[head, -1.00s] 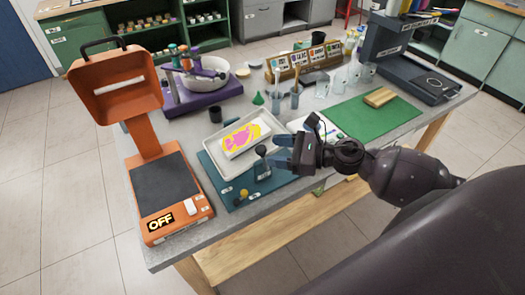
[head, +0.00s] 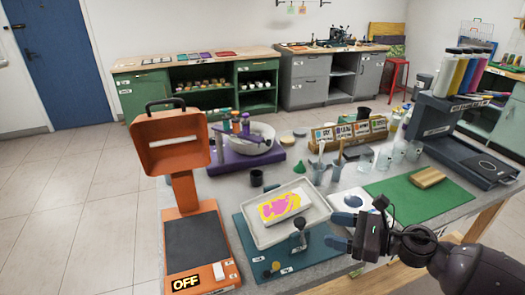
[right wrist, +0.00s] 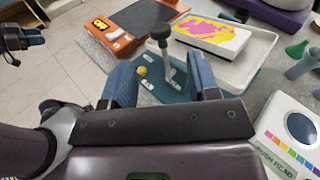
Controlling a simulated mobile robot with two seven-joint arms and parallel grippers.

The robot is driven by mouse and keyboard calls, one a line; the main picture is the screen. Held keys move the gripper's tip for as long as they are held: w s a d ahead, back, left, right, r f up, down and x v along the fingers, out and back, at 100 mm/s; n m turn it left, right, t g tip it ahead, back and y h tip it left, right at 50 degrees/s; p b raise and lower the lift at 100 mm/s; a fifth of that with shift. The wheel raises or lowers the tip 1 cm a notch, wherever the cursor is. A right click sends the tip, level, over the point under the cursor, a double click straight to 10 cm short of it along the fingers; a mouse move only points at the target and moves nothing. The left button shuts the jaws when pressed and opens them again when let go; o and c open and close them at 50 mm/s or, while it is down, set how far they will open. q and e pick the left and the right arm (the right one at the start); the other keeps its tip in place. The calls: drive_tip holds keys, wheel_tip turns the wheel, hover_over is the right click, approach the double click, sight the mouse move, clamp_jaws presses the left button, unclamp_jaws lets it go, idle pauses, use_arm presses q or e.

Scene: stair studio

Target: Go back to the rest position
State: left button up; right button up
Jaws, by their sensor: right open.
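My right gripper (head: 338,231) is in the lower right of the head view, over the front edge of the table near the teal mat (head: 246,240). Its blue fingers are apart with nothing between them, as the right wrist view (right wrist: 161,75) also shows. Behind the fingers in that view stands a dark-knobbed lever (right wrist: 163,50) on the teal mat. What seems to be my left gripper (right wrist: 28,36) is at the far left edge of the right wrist view, small, away from the table. It is not seen in the head view.
An orange press (head: 168,150) with an OFF label stands at the left of the table. A white tray (head: 262,240) holds a pink and yellow printed block (head: 284,206). A green mat (head: 445,195) with a wooden block (head: 429,178) lies at right. Floor at left is clear.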

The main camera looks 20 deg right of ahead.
drive_tip(key=w+d+f+m+t+h, duration=0.1)
drive_tip(key=d+f+m+t+h, duration=0.2)
drive_tip(key=m, duration=1.2)
drive_tip(key=w+d+f+m+t+h, duration=0.15)
drive_tip(key=m+h, duration=0.35)
drive_tip(key=m, duration=1)
drive_tip(key=s+a+f+m+g+h, duration=0.2)
drive_tip(key=s+a+f+m, duration=0.1)
drive_tip(key=s+f+m, duration=0.4)
drive_tip(key=s+a+f+m+g+h, duration=0.1)
drive_tip(key=s+a+f+m+g, duration=0.1)
drive_tip(key=s+a+f+m, duration=0.2)
drive_tip(key=shift+s+f+m+h, duration=0.4)
drive_tip(key=shift+s+f+m, duration=1.2)
drive_tip(key=shift+f+m, duration=0.9)
drive_tip(key=shift+a+r, duration=0.1)
idle(1.3)
